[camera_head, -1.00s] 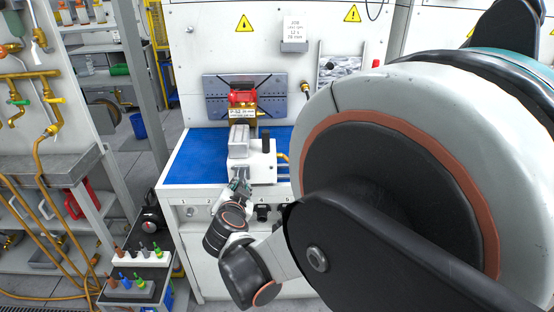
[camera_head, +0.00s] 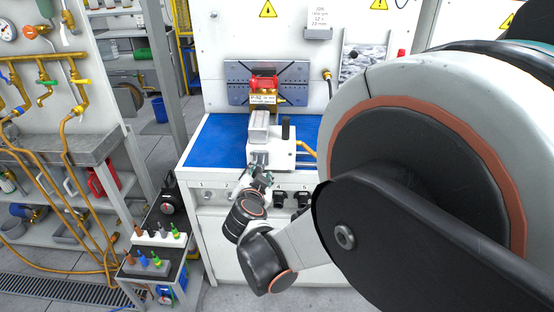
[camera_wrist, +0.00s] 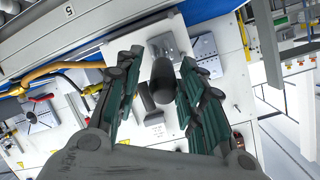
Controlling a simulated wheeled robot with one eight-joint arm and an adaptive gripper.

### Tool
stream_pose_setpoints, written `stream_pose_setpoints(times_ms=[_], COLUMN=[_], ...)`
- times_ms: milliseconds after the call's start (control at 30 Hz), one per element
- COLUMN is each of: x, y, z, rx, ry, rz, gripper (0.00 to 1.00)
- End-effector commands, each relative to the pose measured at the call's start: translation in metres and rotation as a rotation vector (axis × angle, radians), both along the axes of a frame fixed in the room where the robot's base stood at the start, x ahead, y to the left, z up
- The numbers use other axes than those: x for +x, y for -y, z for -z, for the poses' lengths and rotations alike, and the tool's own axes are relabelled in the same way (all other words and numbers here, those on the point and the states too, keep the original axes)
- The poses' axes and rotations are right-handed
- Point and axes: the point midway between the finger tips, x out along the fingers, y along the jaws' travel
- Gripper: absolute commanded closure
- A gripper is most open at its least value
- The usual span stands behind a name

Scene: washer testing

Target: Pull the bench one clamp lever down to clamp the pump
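The clamp lever (camera_head: 286,130) is a black handle standing upright on a white fixture (camera_head: 284,159) on bench one's blue top. A grey block (camera_head: 259,125) sits to its left. The red and brass pump (camera_head: 263,84), with a white label, is behind the block, before a dark grey plate. My gripper (camera_head: 259,168) is at the bench's front edge, below and left of the lever in the head view. In the wrist view my gripper (camera_wrist: 160,65) is open, its green-padded fingers spread. The black lever (camera_wrist: 162,82) shows end-on between them; contact cannot be told.
The blue bench top (camera_head: 216,146) is clear left of the fixture. A yellow hose (camera_head: 306,148) leaves the fixture's right side. Black knobs (camera_head: 279,199) line the bench front. A small cart (camera_head: 150,262) with coloured bottles stands at lower left. My arm hides the right side.

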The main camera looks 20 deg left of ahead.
Motion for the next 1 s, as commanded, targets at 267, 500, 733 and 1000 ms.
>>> stream_pose_setpoints(times_ms=[267, 500, 733, 1000], x=[0.0, -0.018, -0.051, -0.068], y=[-0.001, 0.004, 0.015, 0.021], z=[-0.001, -0.007, -0.019, -0.025], rx=[0.0, 0.0, 0.0, 0.0], ry=[0.001, 0.0, 0.001, 0.0], rz=[-0.002, -0.004, -0.005, -0.002], gripper=[0.58, 0.58, 0.58, 0.58])
